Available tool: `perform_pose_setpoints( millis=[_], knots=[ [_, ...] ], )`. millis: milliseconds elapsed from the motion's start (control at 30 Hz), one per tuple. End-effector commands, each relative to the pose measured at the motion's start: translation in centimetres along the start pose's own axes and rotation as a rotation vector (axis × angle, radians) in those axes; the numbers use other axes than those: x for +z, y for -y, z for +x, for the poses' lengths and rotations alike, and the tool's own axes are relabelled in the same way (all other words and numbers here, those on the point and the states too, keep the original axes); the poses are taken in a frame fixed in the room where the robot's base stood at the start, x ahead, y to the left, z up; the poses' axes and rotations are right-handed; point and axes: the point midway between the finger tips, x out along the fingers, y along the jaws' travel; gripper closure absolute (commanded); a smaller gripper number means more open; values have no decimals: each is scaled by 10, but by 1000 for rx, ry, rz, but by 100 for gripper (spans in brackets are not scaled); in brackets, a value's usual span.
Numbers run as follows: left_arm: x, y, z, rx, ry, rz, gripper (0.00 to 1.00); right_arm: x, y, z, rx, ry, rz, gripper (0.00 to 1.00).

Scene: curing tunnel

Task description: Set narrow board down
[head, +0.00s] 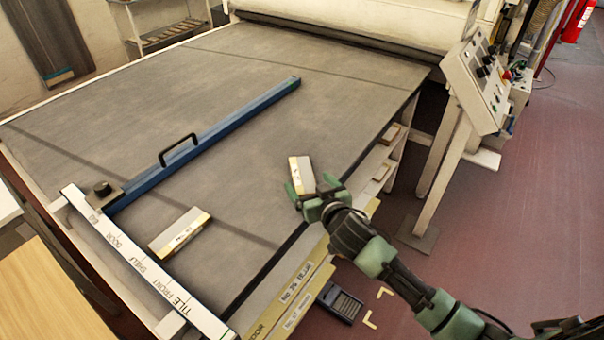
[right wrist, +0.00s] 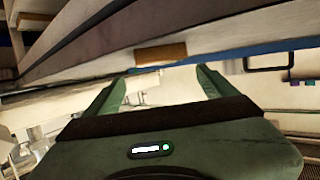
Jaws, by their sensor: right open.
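A small pale board with a tan edge (head: 300,170), likely the narrow board, lies on the grey belt table (head: 340,110) near its right edge. My right gripper (head: 308,188) is open just at the near end of this board. In the right wrist view a brown board end (right wrist: 160,54) shows ahead of and between the spread fingertips (right wrist: 160,76), with a gap on each side. A second pale board with a tan edge (head: 180,233) lies on the belt further left. My left gripper is not in view.
A blue bar (head: 230,125) with a black handle (head: 180,149) lies across the belt. A white labelled rail (head: 140,262) runs along the left front end. A control box (head: 476,82) stands at the right. More boards sit on side shelves (head: 381,170). The belt's middle is clear.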

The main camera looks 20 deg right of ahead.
Motion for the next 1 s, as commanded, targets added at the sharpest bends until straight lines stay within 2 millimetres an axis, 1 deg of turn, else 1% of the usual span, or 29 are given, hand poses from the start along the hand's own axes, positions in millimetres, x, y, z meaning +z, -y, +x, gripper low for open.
perform_pose_setpoints(
  millis=[33, 133, 233, 333, 500, 667, 700, 767, 800, 867, 900, 933, 1000],
  knots=[
    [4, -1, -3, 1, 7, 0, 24, 0, -2, 5, 2, 1, -1, 14],
    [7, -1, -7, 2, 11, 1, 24, 2, -5, 18, 3, 1, -2, 14],
    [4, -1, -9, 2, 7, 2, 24, 4, -5, 32, 0, 0, 0, 14],
    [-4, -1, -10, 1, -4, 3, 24, 5, -6, 42, 1, 0, -1, 14],
    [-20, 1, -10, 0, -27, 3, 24, 6, -5, 48, 0, 0, 0, 14],
    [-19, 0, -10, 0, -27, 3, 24, 6, -5, 48, 0, 0, 0, 14],
    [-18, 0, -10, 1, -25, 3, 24, 6, -5, 48, 0, 0, 0, 25],
    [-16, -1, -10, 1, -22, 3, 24, 6, -5, 48, 0, 0, 0, 41],
    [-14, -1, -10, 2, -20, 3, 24, 6, -5, 48, 0, 0, 0, 52],
    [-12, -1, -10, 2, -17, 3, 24, 6, -5, 48, 0, 0, -1, 69],
    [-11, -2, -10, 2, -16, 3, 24, 6, -5, 48, 0, 1, -1, 80],
    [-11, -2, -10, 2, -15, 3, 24, 6, -5, 48, 0, 1, -1, 87],
    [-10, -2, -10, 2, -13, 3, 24, 6, -5, 47, 0, 0, -1, 87]
  ],
)
